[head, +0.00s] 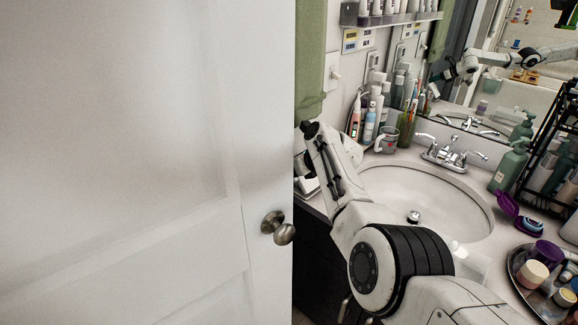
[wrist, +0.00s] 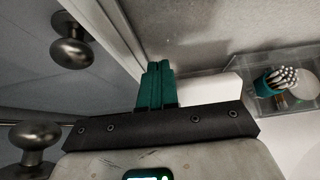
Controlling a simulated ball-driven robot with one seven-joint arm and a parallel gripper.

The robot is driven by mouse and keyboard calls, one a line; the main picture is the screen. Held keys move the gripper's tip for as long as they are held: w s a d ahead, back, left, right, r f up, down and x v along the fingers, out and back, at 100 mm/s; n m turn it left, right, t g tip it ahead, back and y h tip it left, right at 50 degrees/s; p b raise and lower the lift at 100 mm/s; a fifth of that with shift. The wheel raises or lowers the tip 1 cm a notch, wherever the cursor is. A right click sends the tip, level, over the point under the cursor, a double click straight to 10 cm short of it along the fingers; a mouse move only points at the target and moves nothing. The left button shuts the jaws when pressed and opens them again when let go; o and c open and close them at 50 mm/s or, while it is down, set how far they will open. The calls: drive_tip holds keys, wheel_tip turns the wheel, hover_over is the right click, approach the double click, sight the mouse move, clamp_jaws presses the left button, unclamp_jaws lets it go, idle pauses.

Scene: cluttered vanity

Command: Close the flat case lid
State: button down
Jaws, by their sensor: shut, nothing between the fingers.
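A small purple flat case stands open on the counter at the right of the head view. Its purple lid (head: 508,204) is raised on the left, and its base (head: 529,227) shows blue and white inside. My gripper (wrist: 155,66) shows in the wrist view with its two teal fingers together and nothing between them. In the head view my arm reaches up and left over the counter's left end, well apart from the case; the fingers cannot be made out there. The case is not in the wrist view.
A white door (head: 150,150) with a knob (head: 277,228) fills the left. The sink basin (head: 430,205) lies between my arm and the case. A green pump bottle (head: 510,165), black rack (head: 550,145) and crowded tray (head: 515,268) surround the case. A clear box (wrist: 285,95) holds swabs.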

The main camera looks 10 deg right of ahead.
drive_tip(key=shift+r, duration=0.15)
idle(0.8)
drive_tip(key=shift+r+p, duration=0.65)
drive_tip(key=shift+p, duration=0.15)
